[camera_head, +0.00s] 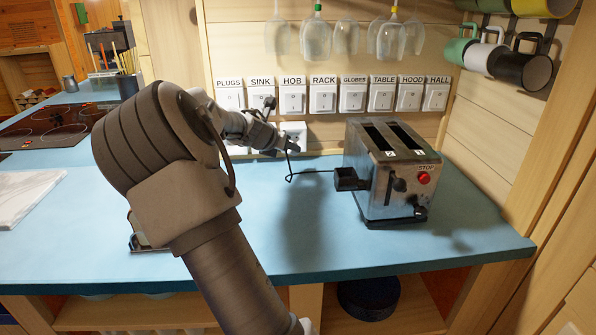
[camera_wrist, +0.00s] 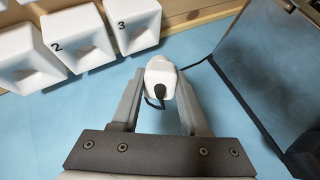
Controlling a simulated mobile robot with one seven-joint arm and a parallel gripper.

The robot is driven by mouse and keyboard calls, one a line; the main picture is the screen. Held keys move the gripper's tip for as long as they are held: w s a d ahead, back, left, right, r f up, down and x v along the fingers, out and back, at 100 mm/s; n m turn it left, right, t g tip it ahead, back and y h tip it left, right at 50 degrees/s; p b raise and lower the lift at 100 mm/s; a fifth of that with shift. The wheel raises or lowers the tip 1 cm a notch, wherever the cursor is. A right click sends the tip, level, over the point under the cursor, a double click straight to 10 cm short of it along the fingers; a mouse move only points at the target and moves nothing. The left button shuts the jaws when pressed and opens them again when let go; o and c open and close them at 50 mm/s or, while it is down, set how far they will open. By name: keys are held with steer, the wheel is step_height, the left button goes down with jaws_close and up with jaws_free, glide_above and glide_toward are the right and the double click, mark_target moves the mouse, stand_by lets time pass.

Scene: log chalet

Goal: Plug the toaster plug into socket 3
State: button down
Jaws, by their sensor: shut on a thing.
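My gripper (camera_wrist: 160,88) is shut on the white toaster plug (camera_wrist: 161,71); a black cord comes out of the plug's near end. Socket 3 (camera_wrist: 136,22), a white box on the wall marked 3, lies ahead of the plug and slightly left in the wrist view. The plug is apart from it, over the blue counter. In the head view my gripper (camera_head: 277,143) is low by the wall, left of the steel toaster (camera_head: 386,210), and hides most of the sockets. The black cord (camera_head: 312,172) runs from the gripper to the toaster.
Socket 2 (camera_wrist: 73,47) and another socket are left of socket 3. A row of labelled switches (camera_head: 322,99) is on the wall above, with hanging glasses (camera_head: 317,40) higher up. Mugs (camera_head: 522,68) hang at right. The blue counter (camera_head: 330,245) is clear in front.

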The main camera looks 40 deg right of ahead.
step_height(320, 180, up, 6)
steer(key=s+d+n+t+y+b, duration=0.1)
steer(key=s+d+n+t+b, duration=0.1)
steer(key=n+t+b, duration=0.4)
steer(key=f+t+b, duration=0.1)
steer(key=f+b, duration=0.2)
steer(key=f+t+b, duration=0.1)
steer(key=f+b, duration=0.2)
steer(key=f+t+b, duration=0.2)
steer(key=f+b, duration=0.1)
steer(key=f, duration=0.1)
steer(key=shift+s+h, duration=0.25)
steer(key=shift+h, duration=0.05)
steer(key=shift+a+f+b, duration=0.1)
steer(key=shift+a+b, duration=0.05)
steer(key=shift+b, duration=0.25)
steer(key=shift+w, duration=0.15)
steer(key=shift+x, duration=2.75)
steer(key=shift+b+x, duration=0.65)
steer(key=shift+x, duration=1)
steer(key=shift+c, duration=1.7)
jaws_free()
